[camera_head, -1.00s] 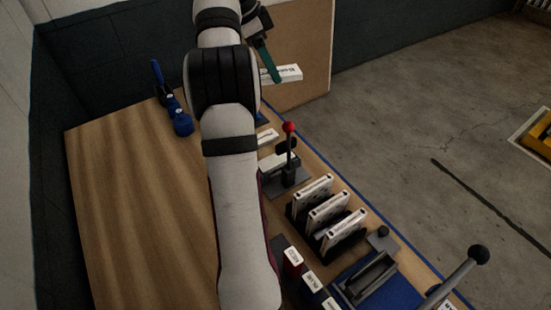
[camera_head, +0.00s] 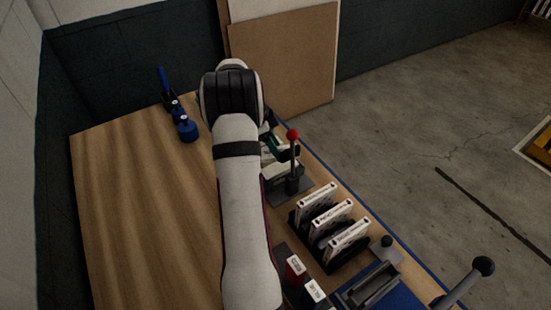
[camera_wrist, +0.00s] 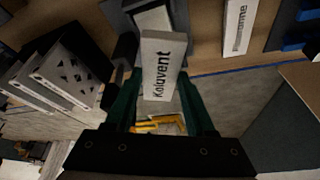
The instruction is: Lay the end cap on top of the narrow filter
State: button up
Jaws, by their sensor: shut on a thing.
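My gripper (camera_wrist: 160,82) is shut on a white labelled box (camera_wrist: 160,62), held between its two green fingers in the wrist view. In the head view my gripper (camera_head: 273,144) is partly behind my own arm, just behind the dark fixture with a red-knobbed lever (camera_head: 292,160). A pale piece (camera_head: 281,172) shows at that fixture. Another white labelled box (camera_wrist: 238,26) lies on the table in the wrist view, apart from the held one. Which of these is the end cap or the narrow filter I cannot tell.
Several white-edged filters (camera_head: 331,217) stand in a black rack. Small boxes with white labelled tops (camera_head: 295,265) and a blue-based fixture (camera_head: 370,286) stand nearer. Blue objects (camera_head: 187,130) stand at the back left. The table's left side (camera_head: 150,220) is clear.

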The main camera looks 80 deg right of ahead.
aim_at(275, 167)
notch_tip(275, 167, down, 5)
dwell(0.3)
jog(key=o, duration=1.3)
